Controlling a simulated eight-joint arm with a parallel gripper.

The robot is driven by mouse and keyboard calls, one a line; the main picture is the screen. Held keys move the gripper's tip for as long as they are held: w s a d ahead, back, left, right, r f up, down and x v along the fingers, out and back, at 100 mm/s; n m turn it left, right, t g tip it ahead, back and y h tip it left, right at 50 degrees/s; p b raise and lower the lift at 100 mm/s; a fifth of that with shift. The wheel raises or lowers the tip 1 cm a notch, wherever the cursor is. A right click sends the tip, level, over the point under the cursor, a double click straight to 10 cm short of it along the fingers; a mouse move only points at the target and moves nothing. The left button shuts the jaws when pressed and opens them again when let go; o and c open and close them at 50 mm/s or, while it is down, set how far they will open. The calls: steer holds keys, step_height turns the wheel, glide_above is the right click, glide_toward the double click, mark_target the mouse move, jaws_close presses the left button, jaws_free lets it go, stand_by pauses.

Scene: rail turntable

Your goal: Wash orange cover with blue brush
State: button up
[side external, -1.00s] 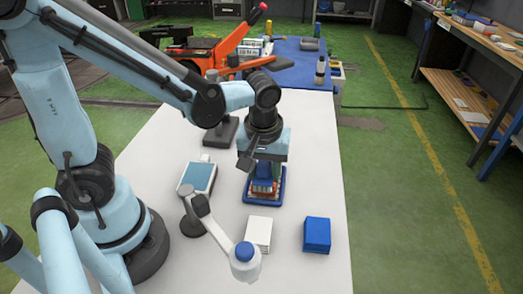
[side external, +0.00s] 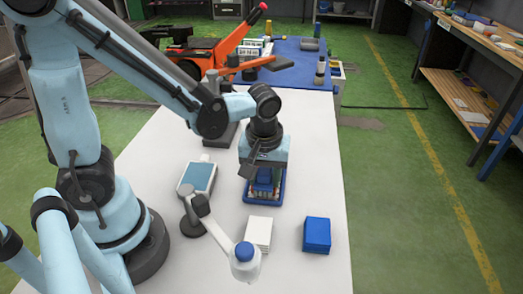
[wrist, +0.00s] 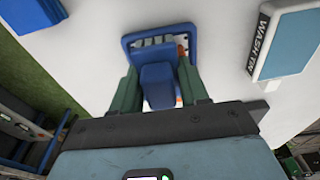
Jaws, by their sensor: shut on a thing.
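My gripper (side external: 264,172) is shut on the blue brush (wrist: 158,84), with one green finger on each side of it in the wrist view. The brush is over a blue-rimmed tray (wrist: 156,31), which also shows in the side view (side external: 250,198). Small orange patches (wrist: 181,50), likely the orange cover, show inside the tray beside the brush. Most of the cover is hidden under the brush and fingers. I cannot tell whether the bristles touch it.
A wash tray (side external: 198,177) with a blue-grey surface lies left of the gripper; its lettering shows in the wrist view (wrist: 290,45). A white block (side external: 258,230), a blue block (side external: 317,234) and a jointed stand with a blue-capped head (side external: 245,257) are nearer the camera. The table's right side is mostly clear.

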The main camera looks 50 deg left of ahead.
steer(key=shift+s+d, duration=0.25)
steer(key=shift+r, duration=4.05)
